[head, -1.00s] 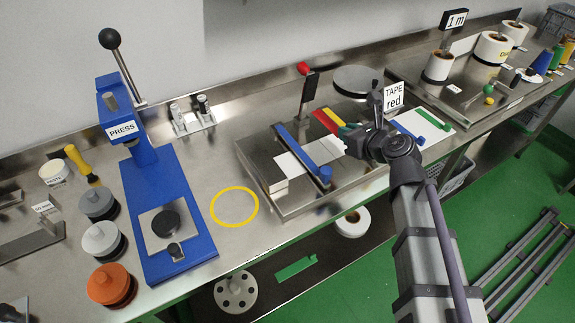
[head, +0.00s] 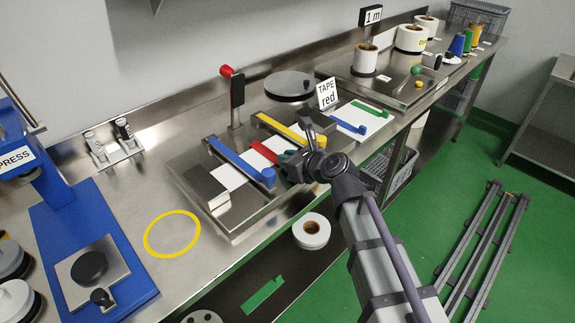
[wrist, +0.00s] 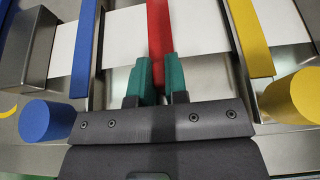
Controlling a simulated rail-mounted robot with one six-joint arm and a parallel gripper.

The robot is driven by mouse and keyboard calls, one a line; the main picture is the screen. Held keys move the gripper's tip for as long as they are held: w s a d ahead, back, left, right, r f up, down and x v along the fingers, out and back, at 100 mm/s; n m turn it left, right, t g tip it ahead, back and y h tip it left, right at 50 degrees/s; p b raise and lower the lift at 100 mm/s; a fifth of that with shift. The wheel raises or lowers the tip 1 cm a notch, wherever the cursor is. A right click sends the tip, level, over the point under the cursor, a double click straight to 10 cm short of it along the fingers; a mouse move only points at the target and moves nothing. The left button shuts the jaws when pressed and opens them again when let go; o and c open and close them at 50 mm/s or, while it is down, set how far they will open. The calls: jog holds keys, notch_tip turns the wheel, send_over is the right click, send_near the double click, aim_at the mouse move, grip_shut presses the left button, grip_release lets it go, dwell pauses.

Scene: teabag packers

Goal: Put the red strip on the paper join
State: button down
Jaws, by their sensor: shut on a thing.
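The red strip (head: 263,152) is held out over the white paper (head: 228,177), between a blue bar (head: 240,162) and a yellow bar (head: 280,128). In the wrist view the red strip (wrist: 158,30) runs lengthwise away from my gripper (wrist: 158,82). My green fingertips are shut on its near end. White paper shows left (wrist: 125,36) and right (wrist: 198,32) of the strip. The paper join itself does not show; the strip covers the middle there. I cannot tell whether the strip touches the paper. My gripper (head: 284,158) is at the fixture's front side.
The blue knob (wrist: 48,121) and yellow knob (wrist: 292,96) stand close on either side of my gripper. A "TAPE red" sign (head: 327,93) stands behind. A blue press (head: 85,235) is at left. A yellow ring (head: 172,233) marks bare bench.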

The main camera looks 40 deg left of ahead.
jog(key=shift+f, duration=0.15)
jog(key=c, duration=1.1)
grip_release()
jog(key=shift+c, duration=0.2)
jog(key=shift+r, duration=0.4)
jog(key=p+v, duration=0.4)
jog(key=v, duration=0.8)
jog(key=shift+p, duration=0.3)
jog(key=shift+f, duration=0.1)
